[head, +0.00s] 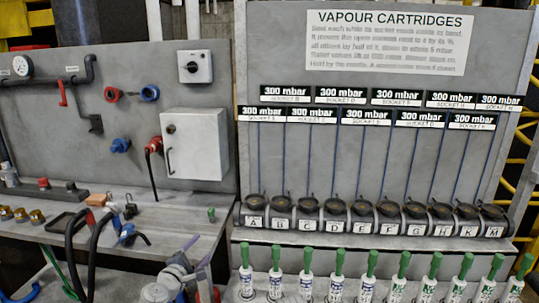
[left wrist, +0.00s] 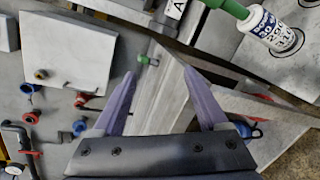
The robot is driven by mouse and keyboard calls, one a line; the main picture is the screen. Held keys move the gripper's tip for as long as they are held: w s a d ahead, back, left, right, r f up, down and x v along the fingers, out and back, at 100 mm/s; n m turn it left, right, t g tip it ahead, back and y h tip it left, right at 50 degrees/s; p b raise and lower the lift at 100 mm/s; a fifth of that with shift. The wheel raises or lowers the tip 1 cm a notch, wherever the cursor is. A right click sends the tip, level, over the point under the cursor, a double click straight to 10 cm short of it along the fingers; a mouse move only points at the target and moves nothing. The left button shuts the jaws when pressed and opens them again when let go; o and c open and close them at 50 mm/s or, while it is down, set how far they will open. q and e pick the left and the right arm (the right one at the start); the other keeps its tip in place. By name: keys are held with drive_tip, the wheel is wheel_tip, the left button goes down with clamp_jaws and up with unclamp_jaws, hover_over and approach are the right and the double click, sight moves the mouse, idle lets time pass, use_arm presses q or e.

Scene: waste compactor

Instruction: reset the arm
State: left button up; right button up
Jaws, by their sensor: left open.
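My left gripper (head: 201,256) is low in the head view, in front of the bench edge and left of the cartridge row. In the left wrist view its two purple fingers (left wrist: 160,76) stand apart with nothing between them. It is open and empty, apart from the cartridges and the panels. My right gripper is in neither view.
A grey panel on the right bears a row of lidded, lettered sockets (head: 362,216). Green-topped white cartridges (head: 307,274) stand in front of it; one shows in the left wrist view (left wrist: 272,30). A white box (head: 196,144) and valves are on the left panel. Loose fittings and black hoses clutter the left bench.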

use_arm(q)
drive_tip(key=s+d+f+m+g+h+p, duration=0.1)
drive_tip(key=s+d+m+g+h+p, duration=0.2)
drive_tip(key=d+m, duration=0.45)
drive_tip(key=s+d+f+m+g+p, duration=0.1)
drive_tip(key=s+d+m+g+p, duration=0.4)
drive_tip(key=d, duration=0.4)
drive_tip(key=s+m+g+y+p, duration=0.6)
drive_tip(key=s+m, duration=0.6)
drive_tip(key=s, duration=0.3)
drive_tip(key=shift+a+f+g+y, duration=0.2)
drive_tip(key=shift+a+g+y, duration=0.05)
drive_tip(key=shift+g+y, duration=0.7)
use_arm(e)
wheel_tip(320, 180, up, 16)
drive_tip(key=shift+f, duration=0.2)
